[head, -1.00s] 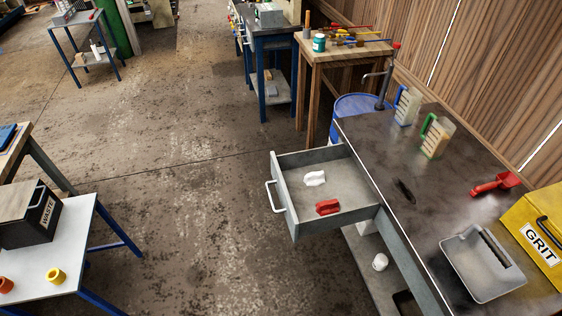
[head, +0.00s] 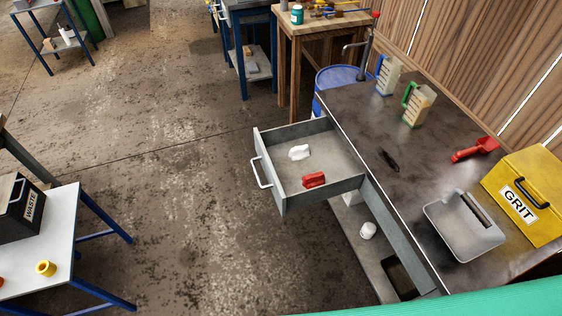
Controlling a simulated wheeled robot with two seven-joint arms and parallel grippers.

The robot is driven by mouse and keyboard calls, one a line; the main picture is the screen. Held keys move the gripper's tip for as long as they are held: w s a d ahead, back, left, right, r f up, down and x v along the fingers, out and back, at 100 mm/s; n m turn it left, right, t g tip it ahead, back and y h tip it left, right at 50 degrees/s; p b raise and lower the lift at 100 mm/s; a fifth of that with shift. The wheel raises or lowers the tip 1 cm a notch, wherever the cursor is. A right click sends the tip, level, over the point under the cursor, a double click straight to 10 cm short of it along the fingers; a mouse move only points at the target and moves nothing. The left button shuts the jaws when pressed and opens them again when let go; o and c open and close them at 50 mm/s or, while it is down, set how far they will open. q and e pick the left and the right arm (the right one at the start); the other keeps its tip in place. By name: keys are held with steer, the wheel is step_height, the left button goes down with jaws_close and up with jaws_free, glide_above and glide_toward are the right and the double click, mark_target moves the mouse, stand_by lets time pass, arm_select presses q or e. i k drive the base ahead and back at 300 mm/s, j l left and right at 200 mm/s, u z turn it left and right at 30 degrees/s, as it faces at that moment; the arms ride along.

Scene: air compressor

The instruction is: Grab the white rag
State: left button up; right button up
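A small crumpled white thing, which looks like the white rag (head: 300,152), lies in the open grey drawer (head: 335,145) of the workbench. A red object (head: 314,180) lies near it in the drawer, towards the viewer and apart from it. Another white item (head: 368,230) sits on the shelf below the bench top; I cannot tell what it is. Neither of my grippers is in view.
The dark bench top (head: 400,125) holds jugs, a red scoop (head: 475,149), a grey tray (head: 458,240) and a yellow GRIT box (head: 530,190). A table with a black WASTE box (head: 18,212) stands at left. The floor between is clear. A green surface edges the bottom right.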

mark_target(297, 153)
steer(key=i+j, duration=0.3)
steer(key=i, duration=0.15)
steer(key=i+j, duration=0.3)
steer(key=i, duration=0.1)
